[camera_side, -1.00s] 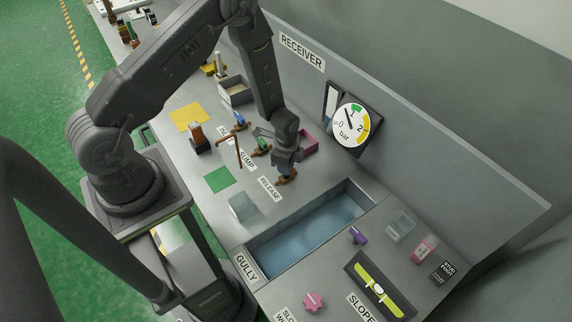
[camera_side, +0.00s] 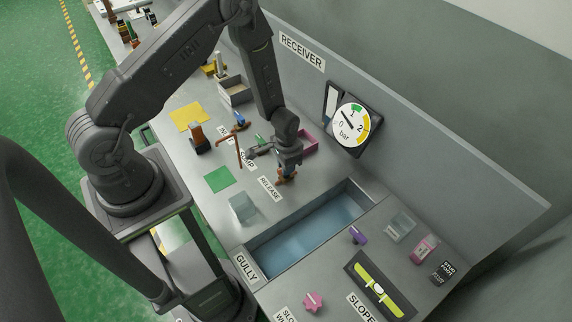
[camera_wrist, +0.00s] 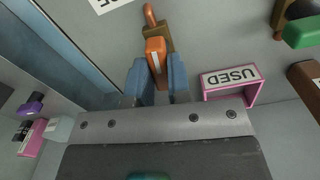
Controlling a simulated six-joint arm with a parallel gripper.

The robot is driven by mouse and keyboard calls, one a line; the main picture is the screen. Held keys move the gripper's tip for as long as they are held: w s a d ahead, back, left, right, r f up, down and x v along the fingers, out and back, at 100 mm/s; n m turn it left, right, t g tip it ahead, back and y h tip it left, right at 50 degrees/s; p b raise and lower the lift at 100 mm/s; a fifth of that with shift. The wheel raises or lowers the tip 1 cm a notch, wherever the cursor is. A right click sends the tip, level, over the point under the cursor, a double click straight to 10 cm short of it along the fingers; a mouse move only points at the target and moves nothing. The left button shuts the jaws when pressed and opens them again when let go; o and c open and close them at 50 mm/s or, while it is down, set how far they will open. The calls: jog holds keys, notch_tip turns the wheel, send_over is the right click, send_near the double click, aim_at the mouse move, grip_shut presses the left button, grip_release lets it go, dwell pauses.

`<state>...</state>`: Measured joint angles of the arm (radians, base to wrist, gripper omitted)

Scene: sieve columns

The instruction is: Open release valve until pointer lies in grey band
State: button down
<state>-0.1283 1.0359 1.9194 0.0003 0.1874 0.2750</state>
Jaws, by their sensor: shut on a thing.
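The release valve has an orange handle (camera_wrist: 155,52) on a brass-brown body (camera_wrist: 152,30) in the wrist view. My gripper (camera_wrist: 158,66) is shut on this handle, one blue-grey finger on each side. In the side view, the valve (camera_side: 285,178) shows only partly below my gripper (camera_side: 286,169), beside the RELEASE label (camera_side: 270,189). The round white gauge (camera_side: 353,126), marked in bar, is on the back wall. Its dark pointer points up and left, between 0 and 1. Green and yellow bands show on the dial; I cannot make out a grey band clearly.
A pink box (camera_wrist: 231,85) labelled USED stands close beside my gripper. A green-handled valve (camera_wrist: 304,31) is farther off. The gully basin (camera_side: 308,232) lies on the other side. A copper-coloured bent pipe (camera_side: 236,150) stands near the SUMP label.

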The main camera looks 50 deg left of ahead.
jog(key=shift+w+n, duration=0.1)
jog(key=shift+n, duration=0.5)
jog(key=c, duration=1.1)
grip_release()
jog(key=shift+o, duration=0.2)
notch_tip(320, 180, up, 14)
jog(key=s+d+r+t, duration=0.1)
jog(key=s+r, duration=0.2)
jog(key=r, duration=0.6)
jog(key=s+d+r+t, duration=0.2)
jog(key=r, duration=0.7)
jog(key=s+d+r+t, duration=0.2)
jog(key=s+r, duration=0.7)
jog(key=s, duration=0.4)
jog(key=shift+r+t, duration=0.2)
jog(key=shift+t, duration=0.1)
